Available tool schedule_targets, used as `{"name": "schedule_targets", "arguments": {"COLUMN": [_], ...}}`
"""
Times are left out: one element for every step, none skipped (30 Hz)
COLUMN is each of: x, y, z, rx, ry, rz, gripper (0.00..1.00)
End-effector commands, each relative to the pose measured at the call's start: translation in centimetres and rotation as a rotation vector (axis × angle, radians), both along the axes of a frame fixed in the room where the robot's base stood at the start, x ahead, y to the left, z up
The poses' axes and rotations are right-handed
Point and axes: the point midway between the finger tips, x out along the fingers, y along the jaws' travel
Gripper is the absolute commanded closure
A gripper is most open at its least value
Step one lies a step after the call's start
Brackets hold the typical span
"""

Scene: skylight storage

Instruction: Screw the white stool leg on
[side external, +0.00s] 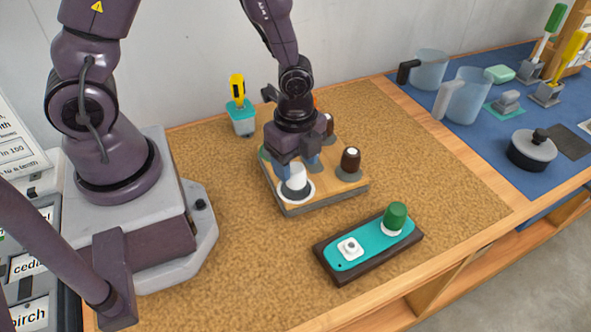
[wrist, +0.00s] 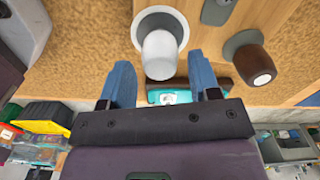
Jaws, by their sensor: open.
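The white stool leg (side external: 295,178) stands upright at the front left corner of the wooden stool seat (side external: 332,191). It rises from a grey collar with a white ring around it. In the wrist view the leg (wrist: 160,55) shows a rounded white end. My gripper (side external: 298,170) is low over this corner with its blue fingers apart. In the wrist view the fingers of my gripper (wrist: 160,68) are on either side of the leg, with visible gaps. Whether the leg is seated tightly cannot be told.
A dark brown leg (side external: 350,160) stands right of my gripper, another (side external: 327,122) behind. A teal-topped dark board (side external: 366,240) with a green knob (side external: 396,215) lies in front. A teal holder (side external: 241,117) with a yellow-handled tool stands behind. The brown mat (side external: 440,170) is clear rightward.

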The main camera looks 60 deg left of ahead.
Motion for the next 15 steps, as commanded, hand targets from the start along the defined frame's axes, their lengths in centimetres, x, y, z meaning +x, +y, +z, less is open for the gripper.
{"name": "schedule_targets", "arguments": {"x": [0.1,0.1,0.1,0.1,0.0,0.0,0.0,0.0,0.0,0.0,0.0,0.0,0.0,0.0,0.0], "y": [0.0,0.0,0.0,0.0,0.0,0.0,0.0,0.0,0.0,0.0,0.0,0.0,0.0,0.0,0.0], "z": [0.7,1.0,1.4,1.7,1.8,1.9,1.9,1.8,1.8,1.8,1.8,1.8,1.8,1.8,1.8], "rx": [-0.002,-0.001,-0.001,0.0,-0.001,0.0,0.0,0.0,0.0,0.0,0.0,0.0,0.0,0.0,0.0], "ry": [-0.005,-0.004,-0.004,-0.003,-0.001,0.0,0.0,0.001,0.001,0.001,0.001,0.001,0.001,0.001,0.001], "rz": [0.003,0.003,0.002,0.002,0.001,0.0,0.0,0.0,0.0,0.0,0.0,0.0,0.0,0.0,0.0], "gripper": [0.43,0.43,0.43,0.43,0.43,0.43,0.43,0.43,0.43,0.43,0.43,0.34,0.27,0.2,0.14]}}
